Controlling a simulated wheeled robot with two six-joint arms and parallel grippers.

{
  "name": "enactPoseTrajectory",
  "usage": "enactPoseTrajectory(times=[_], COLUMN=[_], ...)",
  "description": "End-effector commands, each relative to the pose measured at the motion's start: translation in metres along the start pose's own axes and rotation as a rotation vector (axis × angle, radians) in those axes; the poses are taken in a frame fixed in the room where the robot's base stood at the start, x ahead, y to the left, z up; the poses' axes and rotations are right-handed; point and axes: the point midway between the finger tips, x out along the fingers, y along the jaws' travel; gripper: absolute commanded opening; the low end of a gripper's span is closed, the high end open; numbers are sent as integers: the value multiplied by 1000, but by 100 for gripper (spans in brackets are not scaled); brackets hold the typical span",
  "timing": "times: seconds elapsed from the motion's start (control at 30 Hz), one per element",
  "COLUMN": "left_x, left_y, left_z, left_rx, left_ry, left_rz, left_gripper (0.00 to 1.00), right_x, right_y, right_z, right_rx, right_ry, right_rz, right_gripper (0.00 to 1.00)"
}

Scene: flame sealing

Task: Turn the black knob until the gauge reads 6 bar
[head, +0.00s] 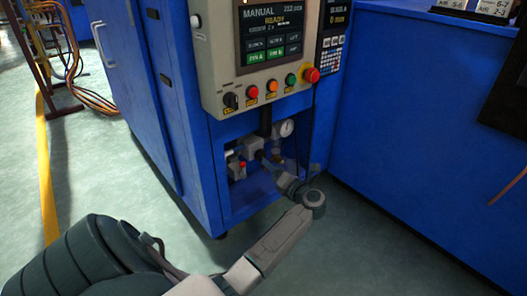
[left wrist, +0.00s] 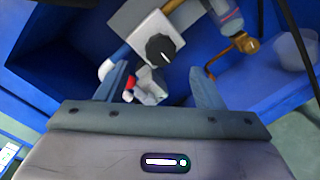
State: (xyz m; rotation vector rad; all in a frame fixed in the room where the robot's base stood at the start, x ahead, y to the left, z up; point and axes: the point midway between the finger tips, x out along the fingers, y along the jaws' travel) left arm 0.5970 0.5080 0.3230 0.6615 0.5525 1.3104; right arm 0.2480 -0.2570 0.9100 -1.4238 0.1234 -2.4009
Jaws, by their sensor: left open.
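The black knob (left wrist: 160,48) sits on a pale square block with a light mark on its face, in the left wrist view. In the head view my left gripper (head: 267,162) reaches into the open recess of the blue cabinet and largely hides the knob. In the left wrist view the open jaws of my left gripper (left wrist: 159,68) are apart, with the knob just beyond and between the fingertips, and nothing is held. The round white gauge (head: 286,128) is at the recess's upper right; its reading is too small to tell. My right gripper is not in view.
A red-tipped fitting (head: 242,165) sits left of my gripper and shows between the fingers in the left wrist view (left wrist: 130,83). A brass pipe (left wrist: 232,47) runs right of the knob. Recess walls surround the fittings. The control panel (head: 270,50) overhangs above.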

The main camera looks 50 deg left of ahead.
Motion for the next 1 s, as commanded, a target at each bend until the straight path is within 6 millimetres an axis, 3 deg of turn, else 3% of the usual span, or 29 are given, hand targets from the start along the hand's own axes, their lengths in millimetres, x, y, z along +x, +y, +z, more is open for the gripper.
enactPoseTrajectory(times=[0.1,0.33,0.77,1.0], left_x=[25,58,68,68], left_y=[-3,-2,0,0], left_z=[-3,-2,0,0], left_rx=[0,1,2,2], left_ry=[-2,-3,-2,-1], left_rz=[4,2,0,-1], left_gripper=[61,61,61,16], right_x=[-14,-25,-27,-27], right_y=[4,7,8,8], right_z=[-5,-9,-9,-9], right_rx=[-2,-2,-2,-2], right_ry=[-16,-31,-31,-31], right_rz=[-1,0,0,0], right_gripper=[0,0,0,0])
